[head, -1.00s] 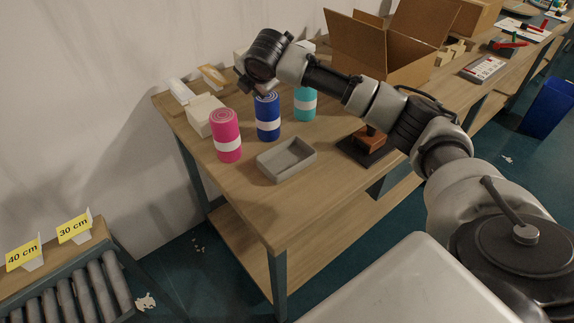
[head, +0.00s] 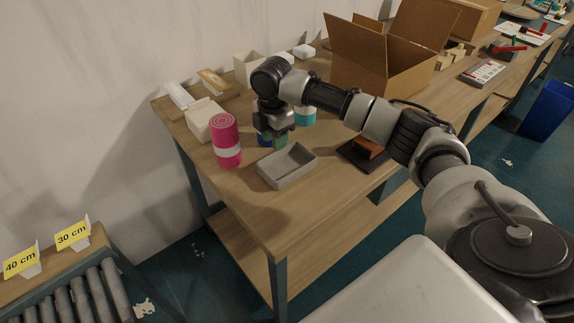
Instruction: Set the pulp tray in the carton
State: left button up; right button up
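The grey pulp tray (head: 270,178) lies on the wooden table, open side up, in front of the rolls. The carton (head: 372,75) is an open brown cardboard box with raised flaps, further back and to the right on the table. My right gripper (head: 272,140) points down just behind the tray's far left edge and looks apart from it. Its fingers are small and dark against the blue roll, so I cannot tell how wide they stand. My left gripper is not in view.
A pink roll (head: 225,140) stands left of the gripper. The blue roll (head: 263,138) and teal roll (head: 305,116) are partly hidden behind it. A brown block on a black base (head: 368,150) stands right of the tray. The table front is clear.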

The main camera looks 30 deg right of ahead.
aim_at(287, 164)
jog(key=shift+w+f, duration=0.15)
jog(key=shift+f, duration=0.6)
jog(key=shift+w+a+f, duration=0.1)
jog(key=shift+f, duration=1.05)
jog(key=shift+w+f, duration=0.1)
jog(key=shift+f, duration=1)
grip_shut()
